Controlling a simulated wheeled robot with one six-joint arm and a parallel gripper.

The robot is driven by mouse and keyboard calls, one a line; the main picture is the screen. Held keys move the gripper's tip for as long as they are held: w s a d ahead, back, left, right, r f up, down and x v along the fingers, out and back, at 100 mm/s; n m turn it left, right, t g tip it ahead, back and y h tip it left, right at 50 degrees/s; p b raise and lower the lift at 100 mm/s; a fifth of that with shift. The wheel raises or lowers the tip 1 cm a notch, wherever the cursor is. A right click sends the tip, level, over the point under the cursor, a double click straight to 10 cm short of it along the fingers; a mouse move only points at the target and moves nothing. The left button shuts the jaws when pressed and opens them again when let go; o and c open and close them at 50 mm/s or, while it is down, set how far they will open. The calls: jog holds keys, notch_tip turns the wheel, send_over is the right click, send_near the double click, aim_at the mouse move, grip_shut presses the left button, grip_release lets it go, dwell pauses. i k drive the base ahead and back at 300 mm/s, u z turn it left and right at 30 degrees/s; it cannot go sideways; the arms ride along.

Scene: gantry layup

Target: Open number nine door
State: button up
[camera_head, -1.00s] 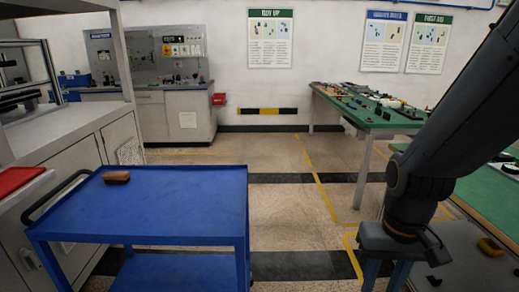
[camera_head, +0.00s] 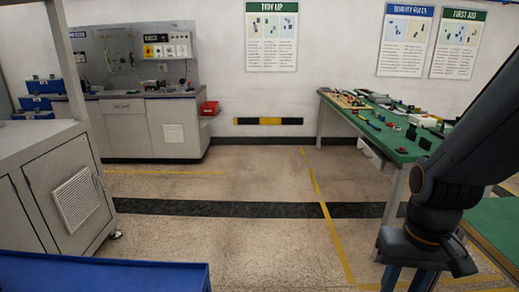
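I can make out no door marked with a nine. A grey cabinet (camera_head: 62,185) stands close on the left, with a vented door panel (camera_head: 75,199) facing me. A grey workbench cabinet (camera_head: 145,125) with shut doors stands at the back left; no number on it is readable. My gripper (camera_head: 425,254) hangs at the lower right, in front of the green-topped table and far from both cabinets. Its fingers are not clear enough to show whether they are open, and I see nothing held in it.
A blue cart top (camera_head: 105,274) fills the lower left edge. A green table (camera_head: 405,150) covered with small parts stands at the right, with another green surface (camera_head: 500,225) nearer. The middle floor (camera_head: 245,180) is clear, with yellow lines and a dark stripe.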

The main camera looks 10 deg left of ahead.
aim_at(73, 205)
jog(key=u, duration=0.2)
jog(key=i, duration=1.75)
jog(key=u, duration=1.15)
jog(key=i, duration=1.7)
jog(key=u, duration=0.75)
jog(key=i, duration=0.3)
jog(key=u, duration=0.15)
